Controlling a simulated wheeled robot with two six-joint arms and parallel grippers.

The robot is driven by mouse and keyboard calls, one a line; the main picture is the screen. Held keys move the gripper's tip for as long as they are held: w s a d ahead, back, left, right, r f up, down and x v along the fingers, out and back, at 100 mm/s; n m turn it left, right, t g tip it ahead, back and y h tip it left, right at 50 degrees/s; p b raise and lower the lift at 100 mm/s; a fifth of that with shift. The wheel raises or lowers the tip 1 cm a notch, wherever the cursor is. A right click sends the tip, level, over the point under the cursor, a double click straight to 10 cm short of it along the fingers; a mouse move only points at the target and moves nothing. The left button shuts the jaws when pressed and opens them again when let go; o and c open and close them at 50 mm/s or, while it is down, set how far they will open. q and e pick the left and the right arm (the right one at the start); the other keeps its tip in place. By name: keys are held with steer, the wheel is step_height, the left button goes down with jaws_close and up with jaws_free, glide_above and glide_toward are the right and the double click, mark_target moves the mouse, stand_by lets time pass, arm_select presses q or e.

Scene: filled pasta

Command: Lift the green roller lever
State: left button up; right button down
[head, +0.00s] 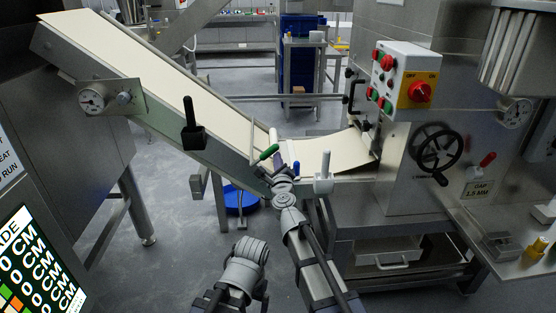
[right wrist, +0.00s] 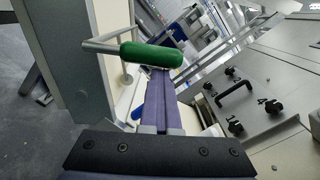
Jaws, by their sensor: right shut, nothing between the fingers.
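The green roller lever (head: 264,153) has a green grip on a metal bar beside the cream belt, near the lower end of the sloping conveyor. In the right wrist view the green grip (right wrist: 152,55) lies across the picture, just beyond my fingertips. My right gripper (head: 277,160) is right beside the grip in the head view. In the right wrist view its purple fingers (right wrist: 155,100) are together with nothing between them. Their tips come up to the grip's lower edge; I cannot tell whether they touch it. My left arm shows low in the head view, but its gripper fingers do not.
A blue-tipped lever (head: 297,167) and a white-handled one (head: 323,178) stand just right of my right gripper. The machine with a control box (head: 403,82) and handwheel (head: 435,147) stands at right.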

steer(key=shift+a+r, duration=0.15)
steer(key=shift+r, duration=0.1)
steer(key=shift+a+r+n+p, duration=0.3)
steer(key=shift+r+n+p, duration=0.15)
steer(key=shift+n+p, duration=0.15)
steer(key=shift+a+r+n+p, duration=0.25)
steer(key=shift+r+n+p, duration=0.2)
steer(key=shift+n, duration=0.25)
steer(key=shift+a+r+n+p, duration=0.4)
steer(key=shift+a+n+p, duration=0.15)
steer(key=shift+a, duration=0.15)
steer(key=shift+a+r+n+p, duration=0.45)
steer(key=shift+a+n, duration=0.05)
steer(key=shift+a, duration=0.25)
steer(key=shift+a+r+n+p, duration=0.4)
steer(key=shift+a+n+p, duration=0.15)
steer(key=shift+a, duration=0.15)
steer(key=d, duration=0.2)
steer(key=s+d, duration=0.1)
steer(key=shift+d+f+b, duration=0.2)
steer(key=shift+d+b, duration=0.1)
steer(key=shift+d, duration=0.1)
glide_toward(272, 149)
steer(key=s+r, duration=0.2)
steer(key=shift+s+d+r, duration=0.1)
steer(key=shift+s, duration=0.3)
